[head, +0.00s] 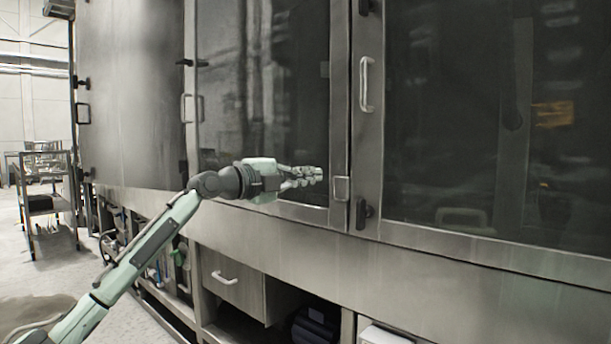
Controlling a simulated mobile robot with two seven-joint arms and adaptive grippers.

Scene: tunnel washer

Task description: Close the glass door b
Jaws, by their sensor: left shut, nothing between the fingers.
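The washer has a middle dark glass door (265,85) in a steel frame and a larger right glass door (455,110) with a vertical bar handle (366,85) on its left edge. No label shows which one is door b. Both look about flush with the washer front; a small gap cannot be ruled out. My left gripper (318,176) is shut and empty. It is in front of the middle door's lower right part, just left of a small square latch (341,188). Whether it touches the glass or frame is unclear. My right gripper is out of view.
A steel panel (130,90) with a handle (83,113) is at the left. Below the doors are a steel ledge (440,265), a drawer (232,280) and an open shelf with a dark case (318,325). A metal cart (45,205) stands far left on open floor.

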